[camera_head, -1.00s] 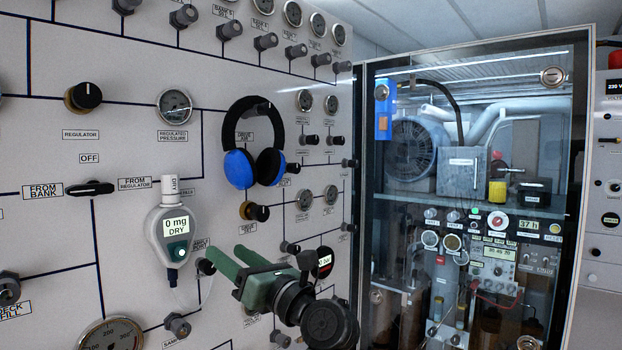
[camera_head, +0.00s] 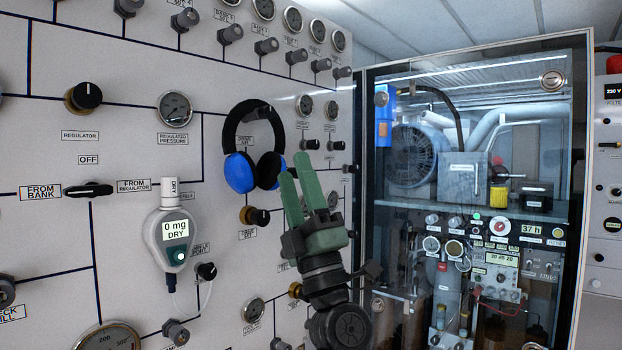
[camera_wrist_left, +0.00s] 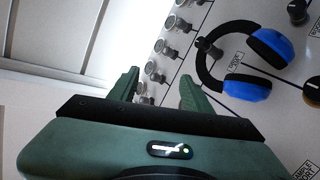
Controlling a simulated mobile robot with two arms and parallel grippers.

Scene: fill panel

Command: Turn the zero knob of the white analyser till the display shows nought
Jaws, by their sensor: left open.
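A white hand-sized meter (camera_head: 172,238) hangs on the panel at left in the head view. Its display reads "0 mg DRY", and a round green button sits below it. I cannot tell whether this is the analyser, and no knob marked zero is legible. My left gripper (camera_head: 296,162) is open and empty, its green fingers pointing up in front of the panel, right of the meter and apart from it. In the left wrist view the gripper (camera_wrist_left: 158,80) is also open, with nothing between its fingers. My right gripper is not in view.
Blue and black ear defenders (camera_head: 240,172) hang just left of my fingers; they also show in the wrist view (camera_wrist_left: 249,88). Knobs, including the regulator knob (camera_head: 83,97), and gauges jut from the panel. A glass-doored cabinet (camera_head: 470,200) with displays inside stands at right.

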